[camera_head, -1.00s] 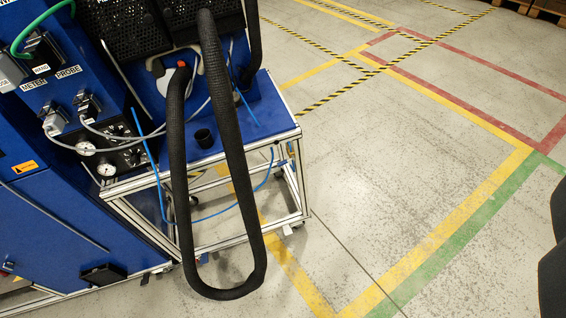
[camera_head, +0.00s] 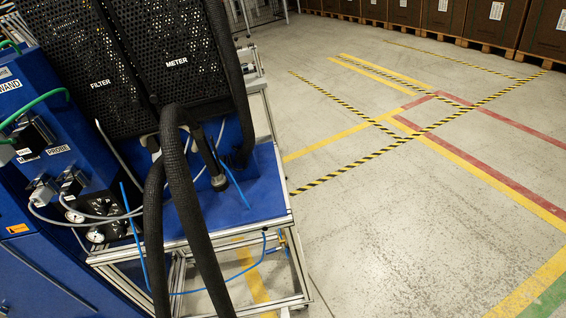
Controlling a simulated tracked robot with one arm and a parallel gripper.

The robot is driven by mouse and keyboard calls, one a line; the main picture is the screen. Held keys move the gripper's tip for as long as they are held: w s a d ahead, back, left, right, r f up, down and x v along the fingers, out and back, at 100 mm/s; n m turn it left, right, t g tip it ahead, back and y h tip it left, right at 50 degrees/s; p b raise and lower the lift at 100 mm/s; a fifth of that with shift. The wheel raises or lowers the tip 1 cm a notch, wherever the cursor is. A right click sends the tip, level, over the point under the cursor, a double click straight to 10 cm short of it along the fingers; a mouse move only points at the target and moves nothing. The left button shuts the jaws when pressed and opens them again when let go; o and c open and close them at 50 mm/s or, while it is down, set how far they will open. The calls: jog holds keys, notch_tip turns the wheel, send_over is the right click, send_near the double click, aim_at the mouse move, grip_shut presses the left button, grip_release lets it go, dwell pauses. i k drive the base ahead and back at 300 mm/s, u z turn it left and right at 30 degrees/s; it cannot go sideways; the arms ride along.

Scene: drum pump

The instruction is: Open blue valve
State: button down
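I cannot make out a blue valve in the camera view. A blue cabinet (camera_head: 45,265) at the left carries round gauges (camera_head: 96,236) and connectors above them, by a PROBE label (camera_head: 58,150). Thin blue tubing (camera_head: 205,290) runs below a blue tabletop (camera_head: 262,190) on an aluminium frame. It reaches a small yellowish fitting (camera_head: 281,241) at the table's right side, too small to identify. Thick black hoses (camera_head: 187,225) hang in front and hide part of the table and frame. My gripper is not in view.
Black perforated panels marked FILTER (camera_head: 101,84) and METER (camera_head: 176,63) stand above the table. The marked concrete floor (camera_head: 410,230) to the right is clear. Large brown boxes (camera_head: 450,18) on pallets line the back.

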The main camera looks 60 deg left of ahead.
aim_at(274, 250)
jog(key=u, duration=0.3)
jog(key=i, duration=0.95)
jog(key=u, duration=0.65)
